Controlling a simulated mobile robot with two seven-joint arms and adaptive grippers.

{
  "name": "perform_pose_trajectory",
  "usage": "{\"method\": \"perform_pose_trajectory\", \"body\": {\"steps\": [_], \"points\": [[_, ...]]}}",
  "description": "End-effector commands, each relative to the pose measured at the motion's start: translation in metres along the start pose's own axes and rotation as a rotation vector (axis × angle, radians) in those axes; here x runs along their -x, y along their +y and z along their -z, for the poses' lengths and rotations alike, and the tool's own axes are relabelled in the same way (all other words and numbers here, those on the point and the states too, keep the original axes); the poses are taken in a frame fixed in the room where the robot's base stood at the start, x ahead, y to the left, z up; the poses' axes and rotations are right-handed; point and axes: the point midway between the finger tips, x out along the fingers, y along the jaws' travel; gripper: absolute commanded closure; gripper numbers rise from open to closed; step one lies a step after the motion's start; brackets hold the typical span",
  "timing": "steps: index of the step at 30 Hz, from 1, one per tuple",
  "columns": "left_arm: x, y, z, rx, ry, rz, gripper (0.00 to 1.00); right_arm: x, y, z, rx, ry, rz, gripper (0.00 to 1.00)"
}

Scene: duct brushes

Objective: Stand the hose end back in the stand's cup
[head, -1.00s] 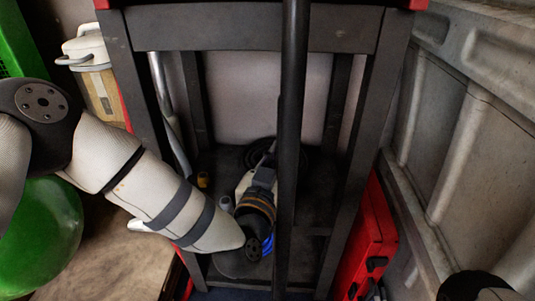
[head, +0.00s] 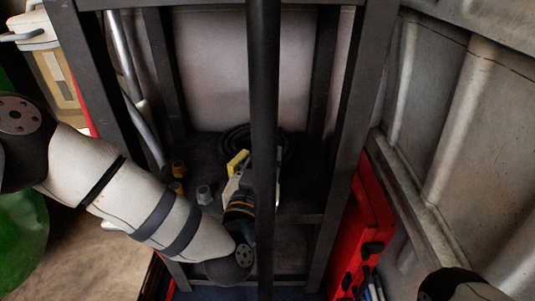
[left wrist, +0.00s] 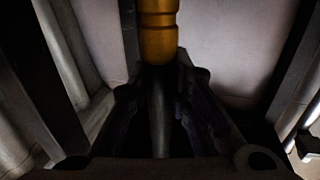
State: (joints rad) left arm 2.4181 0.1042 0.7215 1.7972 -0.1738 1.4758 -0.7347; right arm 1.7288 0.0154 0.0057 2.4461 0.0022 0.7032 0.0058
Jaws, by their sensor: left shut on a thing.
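My left gripper (head: 238,180) reaches into the dark metal frame, partly hidden behind a black upright bar. In the left wrist view its dark fingers (left wrist: 160,100) are shut on a grey tapered piece that runs up to a ribbed brass-coloured end (left wrist: 158,32), seemingly the hose end. A yellow piece (head: 237,163) shows at the fingertips in the head view; I cannot tell for sure that it is the same thing. A black coil (head: 237,137) lies behind the gripper. I cannot make out the stand's cup. My right gripper is out of view.
The black upright bar (head: 264,80) stands before my gripper. Yellow fittings (head: 178,168) and a grey one (head: 204,194) stand on the lower shelf left of it. Grey pipes (head: 135,85) lean at the frame's left. A red case (head: 362,225) stands to the right.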

Motion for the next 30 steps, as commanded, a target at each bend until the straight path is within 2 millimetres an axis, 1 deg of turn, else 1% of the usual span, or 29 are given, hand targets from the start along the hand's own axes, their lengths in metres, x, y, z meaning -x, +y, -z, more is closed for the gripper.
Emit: {"method": "perform_pose_trajectory", "body": {"steps": [10, 30], "points": [[0.0, 0.0, 0.0, 0.0, 0.002, 0.0, 1.0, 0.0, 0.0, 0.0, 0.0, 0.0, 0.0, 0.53], [0.0, 0.001, -0.035, 0.0, 0.001, 0.0, 1.0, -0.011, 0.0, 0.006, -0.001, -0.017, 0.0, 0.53]]}}
